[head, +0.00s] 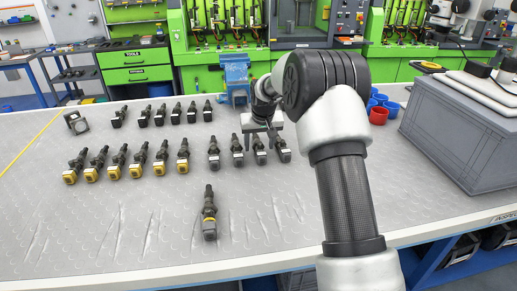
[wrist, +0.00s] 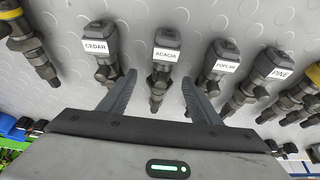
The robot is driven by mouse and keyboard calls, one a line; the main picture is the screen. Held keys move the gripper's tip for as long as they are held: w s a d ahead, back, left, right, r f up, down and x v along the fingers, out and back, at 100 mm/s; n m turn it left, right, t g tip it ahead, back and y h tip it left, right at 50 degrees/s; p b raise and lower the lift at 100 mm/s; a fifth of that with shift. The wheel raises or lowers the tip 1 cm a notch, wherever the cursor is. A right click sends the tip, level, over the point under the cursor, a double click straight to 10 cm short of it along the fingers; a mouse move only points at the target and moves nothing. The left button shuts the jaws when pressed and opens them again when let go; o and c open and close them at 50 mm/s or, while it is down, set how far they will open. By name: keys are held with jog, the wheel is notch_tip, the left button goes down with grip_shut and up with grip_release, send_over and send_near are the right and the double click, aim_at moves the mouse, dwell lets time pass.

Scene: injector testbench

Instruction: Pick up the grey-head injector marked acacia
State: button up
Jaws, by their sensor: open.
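The acacia injector (wrist: 165,52) has a dark grey head and a white label reading ACACIA. It lies in the upper middle of the wrist view, its narrow end pointing down the picture. My gripper (wrist: 158,79) is open, with one finger on each side of the injector's body and nothing gripped. In the head view my gripper (head: 258,139) is over the row of grey-head injectors, and the injector beneath it (head: 260,155) appears to be acacia. I cannot tell the exact height of the fingertips or whether they touch anything.
Cedar (wrist: 100,50) and poplar (wrist: 221,62) lie close beside the fingers; pine (wrist: 267,70) lies farther right. Several yellow-head injectors (head: 136,161) lie left in the head view. A lone injector (head: 209,215) lies in front. A grey crate (head: 450,135) stands right.

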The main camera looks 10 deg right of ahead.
jog(key=shift+w+f, duration=0.1)
jog(key=shift+f, duration=0.05)
jog(key=c, duration=1.4)
grip_shut()
